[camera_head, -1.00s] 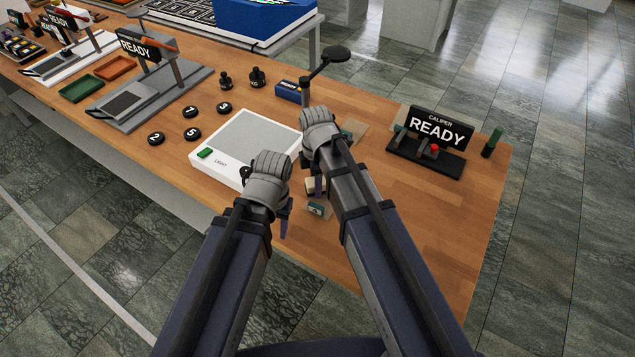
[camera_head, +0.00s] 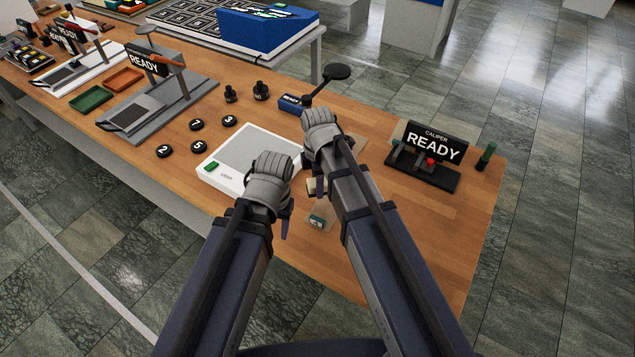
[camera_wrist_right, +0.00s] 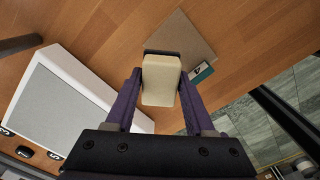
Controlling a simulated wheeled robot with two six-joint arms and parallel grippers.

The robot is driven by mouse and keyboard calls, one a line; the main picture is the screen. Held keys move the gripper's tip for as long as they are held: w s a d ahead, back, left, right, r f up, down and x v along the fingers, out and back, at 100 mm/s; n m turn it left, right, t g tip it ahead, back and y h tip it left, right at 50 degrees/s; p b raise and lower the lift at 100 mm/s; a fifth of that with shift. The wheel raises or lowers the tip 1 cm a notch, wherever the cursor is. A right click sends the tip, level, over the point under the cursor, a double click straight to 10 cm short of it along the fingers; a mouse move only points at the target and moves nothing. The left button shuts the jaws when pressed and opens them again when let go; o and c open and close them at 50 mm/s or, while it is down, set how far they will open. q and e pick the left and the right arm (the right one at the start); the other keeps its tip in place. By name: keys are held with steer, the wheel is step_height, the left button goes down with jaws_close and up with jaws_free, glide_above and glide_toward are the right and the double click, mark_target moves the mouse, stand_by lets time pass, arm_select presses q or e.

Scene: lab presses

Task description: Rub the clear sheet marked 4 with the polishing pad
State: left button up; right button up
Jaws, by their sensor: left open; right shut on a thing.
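The cream polishing pad (camera_wrist_right: 161,80) is between the purple fingers of my right gripper (camera_wrist_right: 158,90), which is shut on it. The pad also shows under that gripper in the head view (camera_head: 314,187). A clear sheet (camera_wrist_right: 183,42) with a teal label lies just beyond the pad in the right wrist view; I cannot tell whether they touch.
A white light box (camera_head: 222,184) lies left of my grippers, with several numbered black discs (camera_head: 197,125) beyond it. A caliper stand (camera_head: 425,165) reading READY and a green marker (camera_head: 486,156) stand at the right. The right front tabletop is clear.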

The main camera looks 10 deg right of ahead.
step_height(320, 180, up, 3)
steer(key=p, duration=0.3)
steer(key=shift+r, duration=0.1)
steer(key=shift+d, duration=0.1)
stand_by(0.4)
